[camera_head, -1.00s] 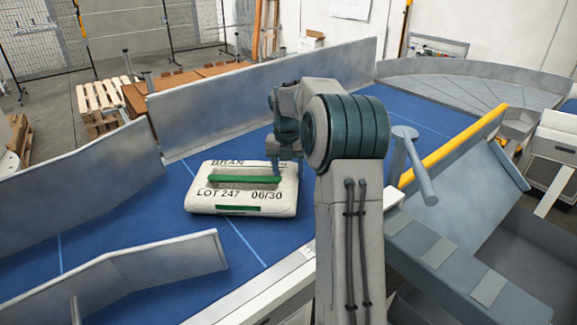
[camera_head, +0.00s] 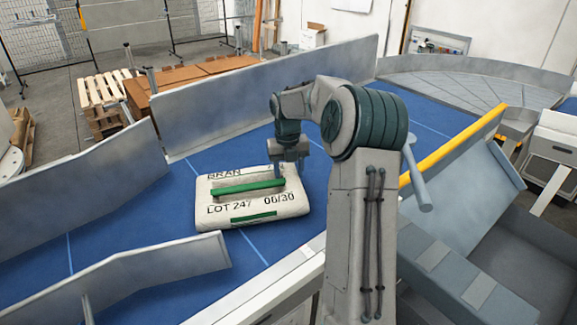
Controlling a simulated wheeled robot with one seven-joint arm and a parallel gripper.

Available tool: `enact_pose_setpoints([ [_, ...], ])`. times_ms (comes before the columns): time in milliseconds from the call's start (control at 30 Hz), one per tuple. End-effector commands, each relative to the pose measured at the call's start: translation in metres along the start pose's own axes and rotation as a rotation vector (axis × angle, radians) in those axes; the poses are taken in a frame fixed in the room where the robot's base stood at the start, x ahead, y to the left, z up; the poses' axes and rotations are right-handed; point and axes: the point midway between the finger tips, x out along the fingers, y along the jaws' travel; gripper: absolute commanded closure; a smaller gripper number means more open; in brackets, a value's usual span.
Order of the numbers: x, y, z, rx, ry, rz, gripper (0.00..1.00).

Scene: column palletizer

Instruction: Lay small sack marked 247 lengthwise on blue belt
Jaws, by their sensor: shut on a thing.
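The small cream sack (camera_head: 236,216), printed BRAN, LOT 247 and 06/30 with green bars, is over the blue belt (camera_head: 130,226). It lies nearly flat, with its long side across the picture, slightly tilted up to the right. I cannot tell whether its underside touches the belt. My gripper (camera_head: 291,170) is at the sack's upper right part and is shut on it. The fingertips are small and partly hidden against the sack.
A grey guard wall (camera_head: 265,95) runs behind the belt. A shorter guard (camera_head: 165,275) stands at the front left. A yellow-edged chute (camera_head: 455,150) is at right. Bare belt lies left of the sack.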

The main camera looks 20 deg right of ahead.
Motion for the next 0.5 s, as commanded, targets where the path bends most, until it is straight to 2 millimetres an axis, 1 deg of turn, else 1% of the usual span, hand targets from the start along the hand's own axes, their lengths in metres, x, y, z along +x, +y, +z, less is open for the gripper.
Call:
enact_pose_setpoints([
  [33,-0.0006,-0.0038,-0.0012,-0.009,0.006,-0.003,0.85],
  [233,-0.0016,-0.0037,-0.0013,-0.048,0.001,0.000,0.85],
  [300,0.0035,-0.0035,-0.0014,-0.078,0.004,0.001,0.85],
  [500,0.0032,-0.0033,-0.0012,-0.160,0.000,0.002,0.85],
])
